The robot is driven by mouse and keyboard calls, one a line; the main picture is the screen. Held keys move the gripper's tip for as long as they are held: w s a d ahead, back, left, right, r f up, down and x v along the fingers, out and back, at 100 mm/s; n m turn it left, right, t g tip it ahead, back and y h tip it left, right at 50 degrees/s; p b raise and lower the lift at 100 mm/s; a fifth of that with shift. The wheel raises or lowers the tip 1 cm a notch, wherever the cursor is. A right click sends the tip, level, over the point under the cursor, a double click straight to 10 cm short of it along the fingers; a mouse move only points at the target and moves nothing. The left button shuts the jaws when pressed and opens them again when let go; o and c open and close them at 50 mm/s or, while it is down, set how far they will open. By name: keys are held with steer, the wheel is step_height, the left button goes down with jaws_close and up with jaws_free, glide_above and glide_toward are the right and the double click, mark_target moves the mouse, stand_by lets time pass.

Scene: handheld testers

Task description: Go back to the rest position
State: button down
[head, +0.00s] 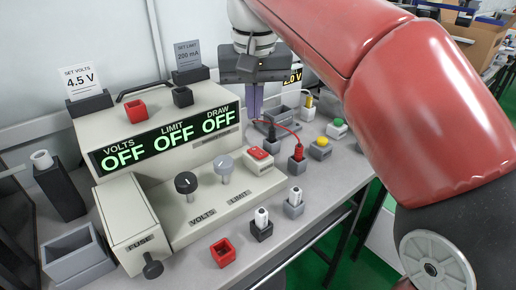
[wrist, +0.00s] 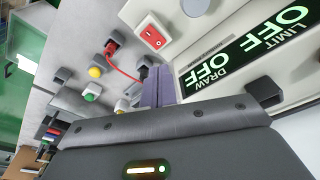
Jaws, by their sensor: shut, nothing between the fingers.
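My gripper (head: 254,98) is in the upper middle of the head view, fingers pointing down, just right of the power supply (head: 165,140). The purple-grey fingers (wrist: 158,87) are together with nothing between them. They hang above the back part of the bench, behind the red lead. My red arm reaches in from the right and hides part of the bench's right side. The supply's display (head: 170,140) reads OFF for volts, limit and draw; it also shows in the wrist view (wrist: 245,52).
A red switch (head: 258,153), two knobs (head: 186,183) and a fuse box (head: 135,225) are on the supply. A red lead (head: 288,130) runs between sockets. Yellow (head: 322,142) and green (head: 338,122) buttons stand right. Grey bin (head: 75,255) at front left.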

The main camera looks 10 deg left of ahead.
steer(key=s+d+f+m, duration=0.1)
steer(key=d+f, duration=0.1)
steer(key=d, duration=0.7)
steer(key=s+d+f+m+t, duration=0.3)
steer(key=s+d+f, duration=1)
steer(key=d+f, duration=0.3)
steer(key=shift+s+d+f+t+h, duration=0.3)
steer(key=shift+d+f+t, duration=0.1)
steer(key=shift+d, duration=0.1)
